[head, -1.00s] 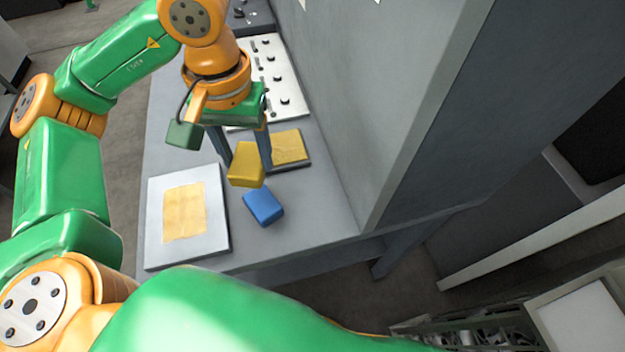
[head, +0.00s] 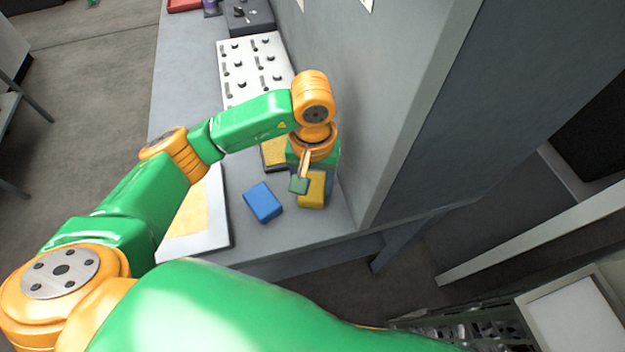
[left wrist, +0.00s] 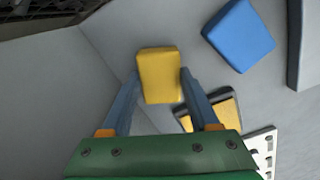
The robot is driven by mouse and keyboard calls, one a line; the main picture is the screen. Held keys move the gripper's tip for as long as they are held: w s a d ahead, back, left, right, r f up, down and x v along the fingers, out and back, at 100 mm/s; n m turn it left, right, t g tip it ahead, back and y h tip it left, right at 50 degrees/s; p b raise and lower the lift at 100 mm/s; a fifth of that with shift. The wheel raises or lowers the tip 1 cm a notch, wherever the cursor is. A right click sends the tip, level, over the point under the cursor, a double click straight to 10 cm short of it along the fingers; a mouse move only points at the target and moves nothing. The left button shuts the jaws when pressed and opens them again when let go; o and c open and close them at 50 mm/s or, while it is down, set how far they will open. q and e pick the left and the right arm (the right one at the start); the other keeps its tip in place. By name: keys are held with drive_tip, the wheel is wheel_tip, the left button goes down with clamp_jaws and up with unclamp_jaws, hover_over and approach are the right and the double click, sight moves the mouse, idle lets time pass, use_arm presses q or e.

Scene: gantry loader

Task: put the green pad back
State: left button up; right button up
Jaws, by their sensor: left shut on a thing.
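I see no green pad in either view. My left gripper (left wrist: 160,82) is shut on a yellow block (left wrist: 158,66), its fingers on either side of it. In the head view the yellow block (head: 313,199) is near the front of the table, beside the grey wall and partly hidden by the wrist. I cannot tell whether it touches the table. A blue block (head: 263,202) lies just left of it and also shows in the left wrist view (left wrist: 239,35). My right gripper is in neither view.
A dark-edged tray with a yellow surface (head: 273,153) lies behind the wrist, partly hidden. A white tray with a pale yellow sheet (head: 220,221) is at left, partly behind my arm. A white pegged panel (head: 250,45) lies farther back. The grey wall (head: 385,110) bounds the right.

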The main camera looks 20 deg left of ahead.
sight(312, 187)
use_arm(q)
drive_tip(key=o, duration=1.2)
drive_tip(key=shift+r+p, duration=0.3)
drive_tip(key=shift+p, duration=0.15)
drive_tip(key=shift+r+b, duration=0.35)
drive_tip(key=shift+b, duration=0.05)
wheel_tip(312, 187, up, 11)
